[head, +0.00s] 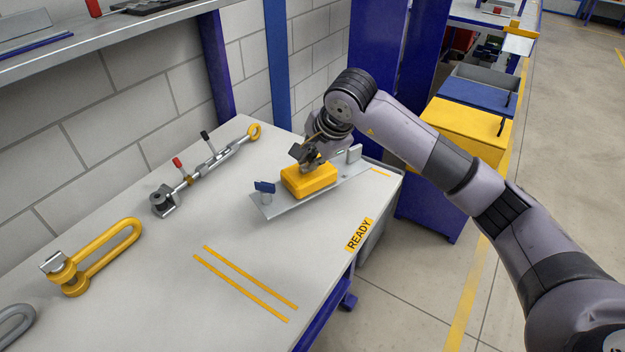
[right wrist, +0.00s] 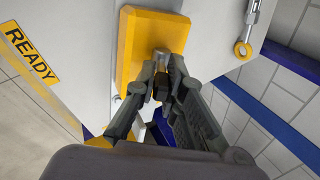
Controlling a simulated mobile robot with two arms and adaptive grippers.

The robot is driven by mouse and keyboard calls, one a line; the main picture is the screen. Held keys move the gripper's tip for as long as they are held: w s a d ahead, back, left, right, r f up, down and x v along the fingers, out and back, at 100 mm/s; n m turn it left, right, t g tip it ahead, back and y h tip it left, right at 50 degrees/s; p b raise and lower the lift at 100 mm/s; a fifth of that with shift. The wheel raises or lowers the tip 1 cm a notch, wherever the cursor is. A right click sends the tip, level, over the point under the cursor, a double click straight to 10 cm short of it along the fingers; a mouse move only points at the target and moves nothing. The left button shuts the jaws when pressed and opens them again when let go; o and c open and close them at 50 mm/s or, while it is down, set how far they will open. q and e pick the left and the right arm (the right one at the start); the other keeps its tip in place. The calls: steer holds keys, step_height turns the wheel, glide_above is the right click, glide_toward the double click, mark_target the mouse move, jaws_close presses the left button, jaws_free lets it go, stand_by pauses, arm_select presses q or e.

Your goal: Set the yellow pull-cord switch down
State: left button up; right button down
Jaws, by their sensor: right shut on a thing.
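The yellow pull-cord switch (head: 309,181) is a yellow box on a long grey plate (head: 283,207), over the far right part of the white table (head: 150,275). A dark blue lever (head: 264,187) stands at the plate's near left end. My right gripper (head: 312,163) points down on top of the box. In the right wrist view my right gripper (right wrist: 162,85) is shut on a short metal stub of the switch (right wrist: 128,48). I cannot tell if the plate touches the table. My left gripper is not in view.
A yellow shackle (head: 98,257) and a grey turnbuckle-like tool (head: 205,167) lie on the table's left side. Two yellow lines (head: 240,284) and a READY label (head: 360,234) mark the front, where the table is bare. A shelf (head: 100,38) overhangs the back left.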

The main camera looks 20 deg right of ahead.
mark_target(315, 177)
steer(key=shift+f, duration=1.45)
step_height(315, 177, down, 4)
steer(key=shift+r, duration=0.25)
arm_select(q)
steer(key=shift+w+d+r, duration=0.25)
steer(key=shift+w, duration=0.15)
arm_select(e)
steer(key=shift+f, duration=0.1)
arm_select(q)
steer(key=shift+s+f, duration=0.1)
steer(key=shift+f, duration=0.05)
arm_select(e)
steer(key=c, duration=1.7)
jaws_free()
